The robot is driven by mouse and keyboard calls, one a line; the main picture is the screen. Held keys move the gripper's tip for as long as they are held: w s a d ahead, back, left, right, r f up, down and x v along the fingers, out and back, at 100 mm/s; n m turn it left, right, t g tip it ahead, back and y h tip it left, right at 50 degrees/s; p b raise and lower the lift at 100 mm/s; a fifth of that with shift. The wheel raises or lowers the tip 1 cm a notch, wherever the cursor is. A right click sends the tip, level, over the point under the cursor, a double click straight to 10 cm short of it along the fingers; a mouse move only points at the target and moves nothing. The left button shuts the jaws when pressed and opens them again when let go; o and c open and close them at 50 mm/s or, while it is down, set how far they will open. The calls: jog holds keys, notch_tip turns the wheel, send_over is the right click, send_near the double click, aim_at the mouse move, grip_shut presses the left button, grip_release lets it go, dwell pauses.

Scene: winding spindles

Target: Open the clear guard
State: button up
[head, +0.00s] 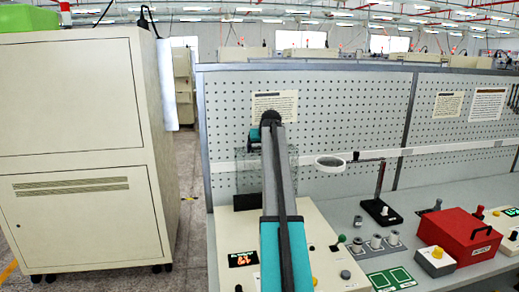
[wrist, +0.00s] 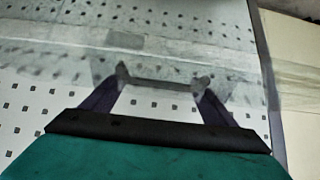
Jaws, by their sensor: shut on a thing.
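The clear guard (head: 246,176) is a see-through pane standing upright above the cream machine, in front of the pegboard, partly hidden by my arm. In the wrist view, its translucent pane (wrist: 225,72) crosses in front of the perforated board. My gripper (wrist: 163,84) has its two dark fingers on the ends of a short grey handle bar (wrist: 160,83) at the guard. It is shut on this bar. My fingertips are hidden behind my arm in the head view.
The cream machine (head: 330,262) has a lit display and knobs. To its right are a magnifier stand (head: 381,210), several grey spindles (head: 376,242), green-framed plates (head: 391,279) and a red box (head: 465,236). A tall cream cabinet (head: 75,140) stands left, beyond a floor gap.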

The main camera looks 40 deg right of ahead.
jog(key=o, duration=1.2)
jog(key=shift+d+f, duration=0.1)
jog(key=shift+f, duration=0.2)
jog(key=o, duration=0.3)
jog(key=shift+d+f, duration=0.1)
jog(key=shift+r, duration=0.25)
jog(key=b+v, duration=0.3)
jog(key=v, duration=1)
jog(key=shift+s+a+r+b, duration=0.1)
jog(key=shift+s+a+b, duration=0.15)
jog(key=shift+b, duration=0.15)
